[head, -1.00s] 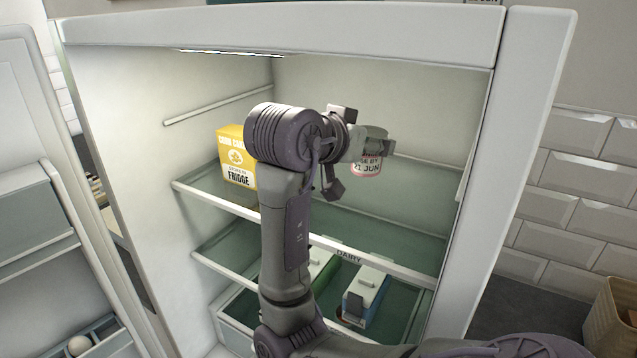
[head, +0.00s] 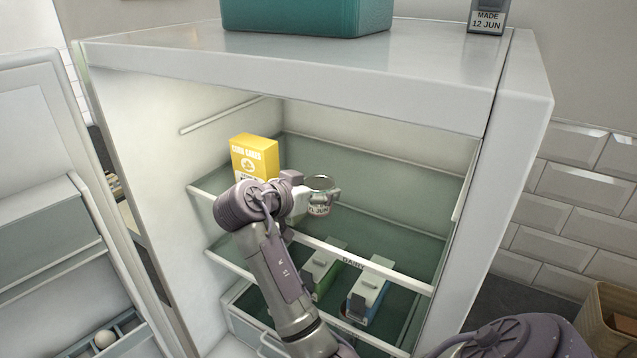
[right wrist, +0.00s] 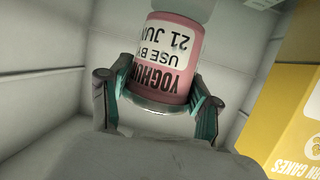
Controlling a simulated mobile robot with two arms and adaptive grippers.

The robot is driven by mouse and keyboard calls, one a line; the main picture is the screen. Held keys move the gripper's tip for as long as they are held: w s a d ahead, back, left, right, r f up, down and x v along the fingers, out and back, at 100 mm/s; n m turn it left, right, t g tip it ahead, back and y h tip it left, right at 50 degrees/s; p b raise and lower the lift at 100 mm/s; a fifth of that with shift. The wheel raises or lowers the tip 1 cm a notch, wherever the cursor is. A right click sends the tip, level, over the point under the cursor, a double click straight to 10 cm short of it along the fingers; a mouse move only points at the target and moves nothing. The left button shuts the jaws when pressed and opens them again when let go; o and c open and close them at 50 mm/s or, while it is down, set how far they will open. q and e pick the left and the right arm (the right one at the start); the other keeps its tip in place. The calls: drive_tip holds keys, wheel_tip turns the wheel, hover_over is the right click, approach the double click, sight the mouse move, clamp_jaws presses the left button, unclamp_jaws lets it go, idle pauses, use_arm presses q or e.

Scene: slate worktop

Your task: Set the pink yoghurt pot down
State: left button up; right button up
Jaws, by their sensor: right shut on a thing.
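My right gripper (head: 318,188) is inside the open fridge, shut on the pink yoghurt pot (head: 319,210). In the head view the pot shows its round rim and part of a white label with "21 JUN". The right wrist view shows the pink pot (right wrist: 165,62) between the two fingers, its label upside down in that picture. The pot is over the upper glass shelf (head: 385,225); I cannot tell whether its base touches the glass. My left gripper is not in view.
A yellow corn cakes box (head: 256,157) stands on the same shelf, left of the pot. The shelf right of the pot looks clear. Below are a green carton (head: 321,272) and a blue carton (head: 368,292). The open fridge door (head: 45,200) is at left.

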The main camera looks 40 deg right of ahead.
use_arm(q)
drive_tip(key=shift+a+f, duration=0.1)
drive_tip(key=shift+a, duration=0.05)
use_arm(e)
drive_tip(key=shift+f, duration=0.1)
drive_tip(key=shift+f+b, duration=0.2)
drive_tip(key=shift+b, duration=0.1)
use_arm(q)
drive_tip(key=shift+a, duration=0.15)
use_arm(e)
drive_tip(key=o, duration=1.3)
drive_tip(key=shift+r, duration=0.15)
drive_tip(key=shift+r+p, duration=0.2)
drive_tip(key=shift+p, duration=0.1)
use_arm(q)
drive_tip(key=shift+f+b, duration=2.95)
drive_tip(key=shift+b, duration=0.15)
use_arm(e)
drive_tip(key=shift+v, duration=5.95)
